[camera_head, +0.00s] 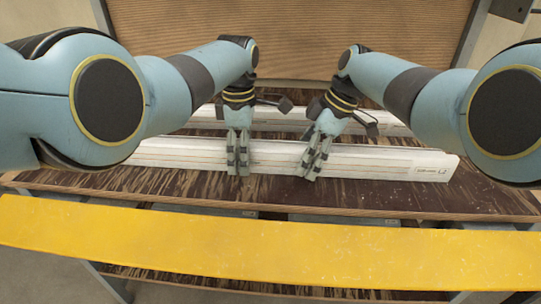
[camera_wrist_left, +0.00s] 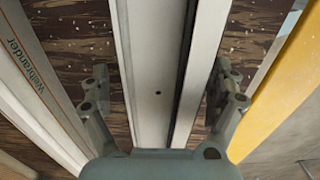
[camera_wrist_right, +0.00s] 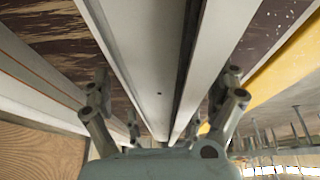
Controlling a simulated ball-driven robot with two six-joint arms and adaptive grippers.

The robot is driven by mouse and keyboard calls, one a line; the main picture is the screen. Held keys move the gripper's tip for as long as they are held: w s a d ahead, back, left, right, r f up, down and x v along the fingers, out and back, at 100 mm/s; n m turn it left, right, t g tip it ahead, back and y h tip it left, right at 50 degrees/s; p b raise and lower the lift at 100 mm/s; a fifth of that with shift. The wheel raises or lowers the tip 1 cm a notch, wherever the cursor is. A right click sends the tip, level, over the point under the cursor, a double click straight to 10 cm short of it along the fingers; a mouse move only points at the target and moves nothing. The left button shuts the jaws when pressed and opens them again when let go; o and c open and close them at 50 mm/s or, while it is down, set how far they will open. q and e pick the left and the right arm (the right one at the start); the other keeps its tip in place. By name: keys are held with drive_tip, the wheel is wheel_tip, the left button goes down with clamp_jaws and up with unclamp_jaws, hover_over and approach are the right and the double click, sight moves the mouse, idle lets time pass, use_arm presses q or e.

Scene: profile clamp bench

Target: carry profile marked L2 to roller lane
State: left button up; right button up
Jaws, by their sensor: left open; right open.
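A long white profile (camera_head: 380,163) lies across the dark-streaked bench top. A small label (camera_head: 432,171) sits at its right end, too small to read surely as L2. My left gripper (camera_head: 238,167) is open, its fingers on both sides of this profile left of its middle. My right gripper (camera_head: 316,165) is open and tilted, its fingers on both sides further right. The profile runs between the open fingers in the left wrist view (camera_wrist_left: 148,60) and the right wrist view (camera_wrist_right: 150,70). Finger contact cannot be told. I cannot make out the roller lane.
A yellow beam (camera_head: 270,245) crosses in front of the bench. A brown ribbed panel (camera_head: 290,40) stands behind. Bare bench top (camera_head: 150,180) shows in front of the profile.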

use_arm(q)
drive_tip(key=shift+f, duration=0.3)
use_arm(e)
drive_tip(key=shift+a+f, duration=0.1)
drive_tip(key=shift+f, duration=0.2)
use_arm(q)
drive_tip(key=c, duration=1.7)
use_arm(e)
drive_tip(key=c, duration=1.7)
